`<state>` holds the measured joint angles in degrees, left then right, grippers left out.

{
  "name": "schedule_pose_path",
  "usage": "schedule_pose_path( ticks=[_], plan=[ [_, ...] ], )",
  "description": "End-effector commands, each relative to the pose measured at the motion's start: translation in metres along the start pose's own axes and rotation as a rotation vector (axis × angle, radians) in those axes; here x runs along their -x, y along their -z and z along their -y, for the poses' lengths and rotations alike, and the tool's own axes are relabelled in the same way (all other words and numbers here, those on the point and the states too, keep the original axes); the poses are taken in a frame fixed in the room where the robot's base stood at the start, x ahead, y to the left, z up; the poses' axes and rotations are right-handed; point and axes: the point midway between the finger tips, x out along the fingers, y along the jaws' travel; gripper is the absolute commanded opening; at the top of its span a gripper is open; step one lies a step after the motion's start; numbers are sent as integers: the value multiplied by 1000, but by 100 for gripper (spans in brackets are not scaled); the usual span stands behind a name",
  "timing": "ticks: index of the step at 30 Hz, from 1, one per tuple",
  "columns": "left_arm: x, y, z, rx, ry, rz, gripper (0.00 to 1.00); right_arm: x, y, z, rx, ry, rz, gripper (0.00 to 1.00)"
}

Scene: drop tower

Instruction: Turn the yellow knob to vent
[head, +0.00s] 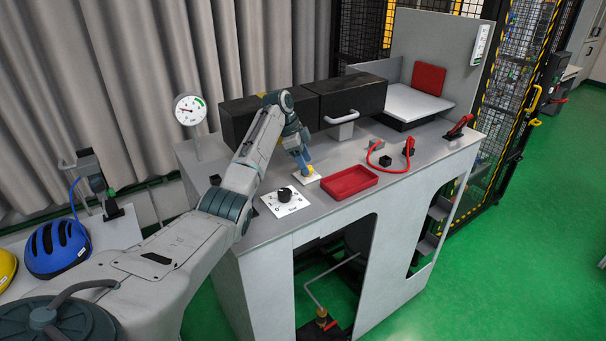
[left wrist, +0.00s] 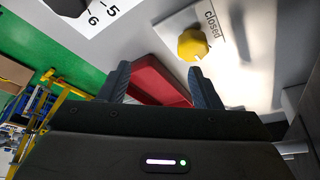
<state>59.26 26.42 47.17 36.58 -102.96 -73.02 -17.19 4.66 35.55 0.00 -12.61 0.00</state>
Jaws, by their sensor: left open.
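The yellow knob (head: 309,171) sits on a small white plate (head: 307,179) on the grey bench top. In the left wrist view the knob (left wrist: 192,45) shows whole, with the word "closed" printed on its plate beside it. The word "vent" is not readable in either view. My left gripper (head: 304,162) is right at the knob in the head view, fingers pointing down. In the left wrist view its two blue fingers (left wrist: 159,70) stand apart with nothing between them, and the knob lies just beyond the right fingertip. My right gripper is not in view.
A black dial knob (head: 284,194) on a numbered white plate is left of the yellow knob. A red tray (head: 349,182) is close on the right. Black blocks (head: 352,98) stand behind. A round gauge (head: 190,109) rises at the left; red-handled parts (head: 409,146) are farther right.

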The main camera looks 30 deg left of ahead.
Motion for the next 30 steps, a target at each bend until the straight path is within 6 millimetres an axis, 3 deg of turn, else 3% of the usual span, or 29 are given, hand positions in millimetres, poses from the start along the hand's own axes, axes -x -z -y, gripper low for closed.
schedule_pose_path(
  ticks=[21,30],
  plan=[
    [6,7,-100,-3,0,2,58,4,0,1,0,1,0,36],
    [8,9,-119,-2,-1,0,58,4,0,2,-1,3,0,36]
  ],
)
